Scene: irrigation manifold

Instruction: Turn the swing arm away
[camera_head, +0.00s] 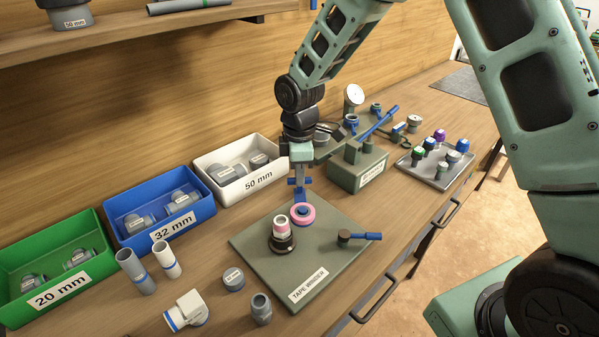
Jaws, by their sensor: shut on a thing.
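The tape winder (318,268) is a flat grey-green base plate on the bench. A dark spindle (282,245) on it bears an upright fitting with a pink and white band (280,228). A pink tape roll (303,214) with a blue centre sits right behind the fitting. My gripper (299,190) points down just above the roll and is shut on an upright blue part there, which looks like the swing arm's handle. The rest of the swing arm is hidden or too small to tell. A dark crank with a blue grip (366,236) stands at the plate's right side.
Green (58,262), blue (160,208) and white (238,172) bins of fittings line the back left. Loose fittings (187,310) lie in front. A green block with a blue lever (358,172) stands behind right, beside a grey tray (436,168) of capped parts.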

